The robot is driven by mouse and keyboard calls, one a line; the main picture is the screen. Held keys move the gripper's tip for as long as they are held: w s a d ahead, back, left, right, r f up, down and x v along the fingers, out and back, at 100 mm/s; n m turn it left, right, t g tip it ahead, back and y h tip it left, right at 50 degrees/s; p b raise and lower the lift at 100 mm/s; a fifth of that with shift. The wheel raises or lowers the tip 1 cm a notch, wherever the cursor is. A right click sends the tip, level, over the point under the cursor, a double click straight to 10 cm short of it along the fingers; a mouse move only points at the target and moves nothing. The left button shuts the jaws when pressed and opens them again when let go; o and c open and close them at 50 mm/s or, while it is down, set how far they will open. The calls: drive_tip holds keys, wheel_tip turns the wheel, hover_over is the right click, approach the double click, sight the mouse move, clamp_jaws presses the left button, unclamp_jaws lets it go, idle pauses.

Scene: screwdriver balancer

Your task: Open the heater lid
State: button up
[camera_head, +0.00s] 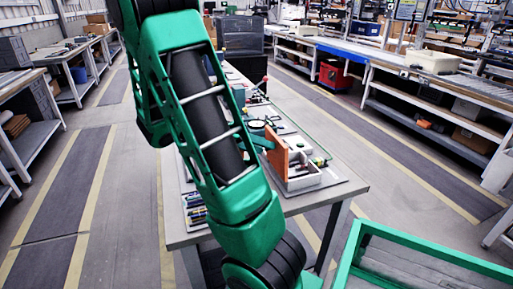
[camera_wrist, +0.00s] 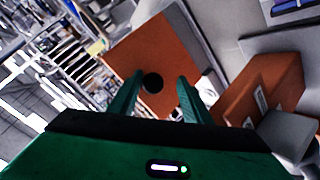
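The heater lid looks to be the flat orange-brown panel (camera_wrist: 150,50) with a round black knob (camera_wrist: 152,83) in the wrist view. In the head view the orange panel (camera_head: 278,155) stands steeply raised at the white heater body (camera_head: 303,180). My gripper (camera_wrist: 158,88) has its two green fingers apart, one on each side of the knob. The gap between fingers and knob looks clear, though depth is hard to judge. In the head view my arm hides most of the gripper; a green tip shows left of the panel.
The grey workbench (camera_head: 345,190) carries small tools and bottles (camera_head: 195,212) at its left edge. An orange-brown box (camera_wrist: 268,88) with white labels is right of my fingers in the wrist view. A green-framed cart (camera_head: 425,255) stands at lower right. Aisles run on both sides.

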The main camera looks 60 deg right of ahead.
drive_tip(key=v, duration=1.1)
drive_tip(key=shift+f, duration=0.15)
